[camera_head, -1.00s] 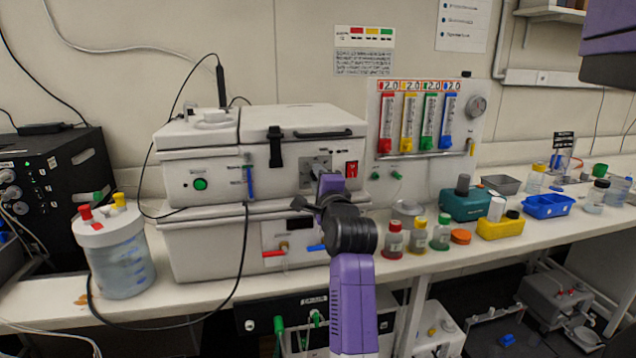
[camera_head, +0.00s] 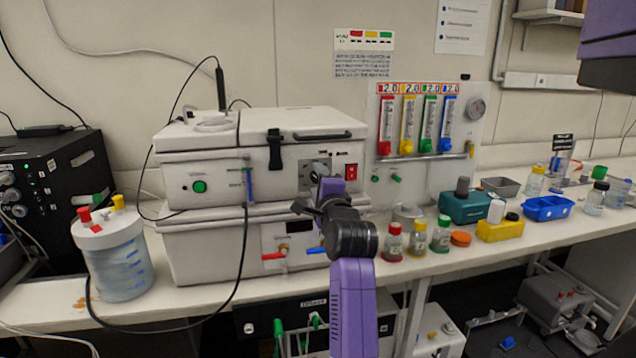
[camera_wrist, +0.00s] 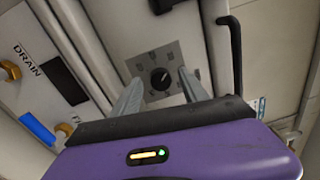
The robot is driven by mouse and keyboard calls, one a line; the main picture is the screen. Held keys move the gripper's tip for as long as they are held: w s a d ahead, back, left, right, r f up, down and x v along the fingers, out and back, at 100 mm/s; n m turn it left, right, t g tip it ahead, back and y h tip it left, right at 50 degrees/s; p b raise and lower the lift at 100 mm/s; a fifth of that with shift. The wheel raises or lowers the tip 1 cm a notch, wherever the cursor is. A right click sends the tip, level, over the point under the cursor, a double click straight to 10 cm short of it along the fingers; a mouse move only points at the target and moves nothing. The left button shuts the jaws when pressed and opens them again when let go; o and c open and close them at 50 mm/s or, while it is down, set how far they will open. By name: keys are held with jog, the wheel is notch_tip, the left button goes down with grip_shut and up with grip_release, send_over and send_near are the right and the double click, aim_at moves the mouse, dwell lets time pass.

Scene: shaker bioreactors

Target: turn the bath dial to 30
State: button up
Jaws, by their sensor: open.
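The bath dial is a dark round knob (camera_wrist: 160,78) on a square grey plate (camera_wrist: 148,62) in the wrist view. In the head view the plate (camera_head: 308,173) shows on the front of the white bath unit (camera_head: 225,172), partly hidden by my arm. My gripper (camera_wrist: 157,88) is open, its two grey fingers on either side of the knob in the picture. I cannot tell whether the fingertips reach the knob or stop short of it. The dial's number marks are too small to read.
A red switch (camera_head: 351,172) sits right of the dial plate. A black lid handle (camera_head: 322,135) and black latch (camera_head: 275,148) are above and left. Small bottles (camera_head: 418,238) stand on the bench to the right. Red and blue valve levers are below.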

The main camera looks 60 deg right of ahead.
jog(key=b+v, duration=0.1)
jog(key=v, duration=0.6)
jog(key=shift+s+a, duration=0.2)
dwell(0.4)
